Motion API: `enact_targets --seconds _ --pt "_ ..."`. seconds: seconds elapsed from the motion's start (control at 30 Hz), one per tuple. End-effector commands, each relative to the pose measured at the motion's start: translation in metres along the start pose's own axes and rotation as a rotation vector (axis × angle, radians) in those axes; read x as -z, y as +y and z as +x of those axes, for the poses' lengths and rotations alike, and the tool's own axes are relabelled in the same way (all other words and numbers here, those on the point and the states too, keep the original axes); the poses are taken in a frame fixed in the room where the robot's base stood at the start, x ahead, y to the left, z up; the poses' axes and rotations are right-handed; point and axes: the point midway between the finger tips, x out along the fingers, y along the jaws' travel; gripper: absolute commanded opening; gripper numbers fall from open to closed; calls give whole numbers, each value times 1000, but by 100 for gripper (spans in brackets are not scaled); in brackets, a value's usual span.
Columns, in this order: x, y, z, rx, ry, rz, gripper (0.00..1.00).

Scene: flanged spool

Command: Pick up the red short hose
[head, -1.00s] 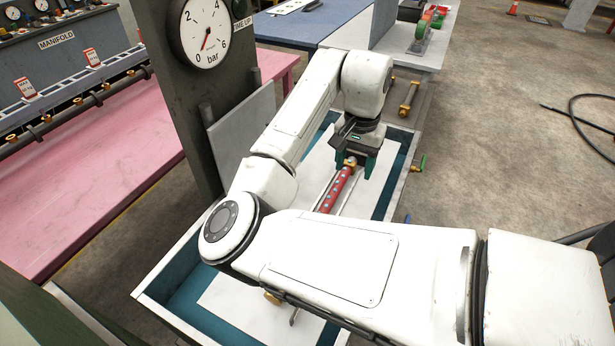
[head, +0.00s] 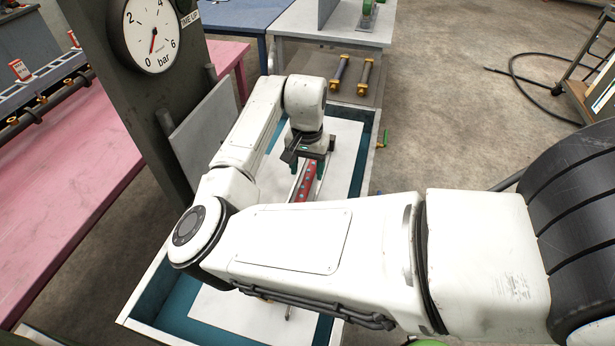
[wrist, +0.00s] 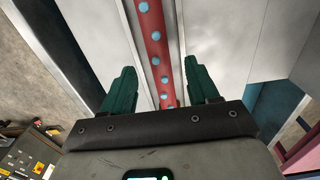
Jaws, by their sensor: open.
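The red short hose (head: 304,188) with pale blue dots lies lengthwise in a narrow metal holder over the white plate of the tank. It also shows in the wrist view (wrist: 152,40), running down the middle between my fingers. My gripper (head: 308,169) is pointed down at the hose. In the wrist view my gripper (wrist: 160,80) has its two green fingers spread, one on each side of the hose, with gaps on both sides. My forearm hides the near end of the hose in the head view.
The teal tank has a white rim (head: 372,150). A grey upright panel (head: 205,135) and a post with a pressure gauge (head: 150,35) stand at its left. Two dark hoses with yellow ends (head: 340,73) lie behind it.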

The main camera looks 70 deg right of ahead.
Motion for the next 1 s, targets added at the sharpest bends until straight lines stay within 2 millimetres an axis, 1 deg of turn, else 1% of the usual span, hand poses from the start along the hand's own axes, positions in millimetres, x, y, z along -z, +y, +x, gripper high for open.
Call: enact_targets --seconds 0.1,0.2,0.47,1.0 --pt "1 0 14 -1 -2 0 60" --pt "0 0 22 -1 -2 1 60" --pt "1 0 24 0 -1 1 59" --pt "1 0 24 0 -1 1 7"
